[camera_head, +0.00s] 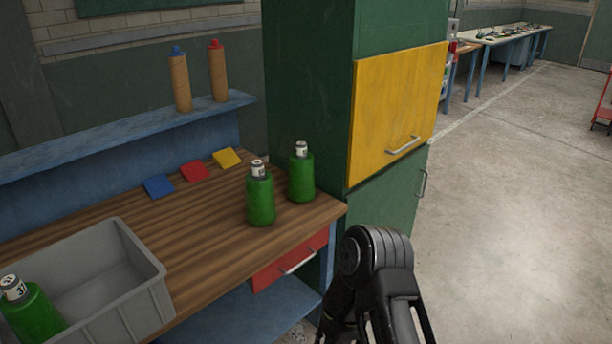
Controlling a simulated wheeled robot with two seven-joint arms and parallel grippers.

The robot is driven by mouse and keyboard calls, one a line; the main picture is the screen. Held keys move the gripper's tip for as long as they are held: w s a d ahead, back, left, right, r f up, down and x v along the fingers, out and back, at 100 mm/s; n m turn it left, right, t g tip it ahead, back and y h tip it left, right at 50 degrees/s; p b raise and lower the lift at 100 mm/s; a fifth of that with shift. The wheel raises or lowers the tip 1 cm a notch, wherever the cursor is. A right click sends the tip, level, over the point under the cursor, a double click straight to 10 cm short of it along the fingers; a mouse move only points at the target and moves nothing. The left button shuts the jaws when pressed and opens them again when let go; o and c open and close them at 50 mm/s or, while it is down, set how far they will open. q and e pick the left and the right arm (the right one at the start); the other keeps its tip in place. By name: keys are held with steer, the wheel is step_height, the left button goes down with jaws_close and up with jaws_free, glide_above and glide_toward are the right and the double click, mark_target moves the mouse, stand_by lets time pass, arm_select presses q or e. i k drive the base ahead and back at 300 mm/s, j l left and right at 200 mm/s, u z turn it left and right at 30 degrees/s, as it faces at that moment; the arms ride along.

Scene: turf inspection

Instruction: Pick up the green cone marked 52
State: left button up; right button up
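Two green bottle-shaped pieces with white labelled necks stand upright on the wooden worktop: a left one (260,199) and a right one (301,177) near the cabinet. They stand close together but apart. A third green bottle-shaped piece (34,316) is in the grey bin at lower left, its label seeming to read 31. The labels on the two worktop pieces are too small to read surely, so I cannot tell which is marked 52. Part of my dark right arm shows at the bottom, right of the worktop; its fingertips are not visible. My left gripper is not in view.
The grey bin (143,257) stands on the worktop (200,240). Blue (158,186), red (195,171) and yellow (227,158) squares lie at the back. A shelf (130,128) holds two brown bottles. A green cabinet (310,90) with a yellow door (398,110) borders the worktop's right end.

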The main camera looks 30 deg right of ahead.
mark_target(301, 189)
steer(key=i+l, duration=0.1)
steer(key=l, duration=0.35)
steer(key=i+l, duration=0.15)
steer(key=l, duration=0.3)
steer(key=i+l, duration=0.1)
steer(key=l, duration=0.35)
steer(key=i+l, duration=0.15)
steer(key=l, duration=0.35)
steer(key=i+l, duration=0.1)
steer(key=l, duration=0.35)
steer(key=i+l, duration=0.1)
steer(key=l, duration=0.35)
steer(key=i+l, duration=0.15)
steer(key=l, duration=0.3)
steer(key=i+l, duration=0.1)
steer(key=l, duration=0.35)
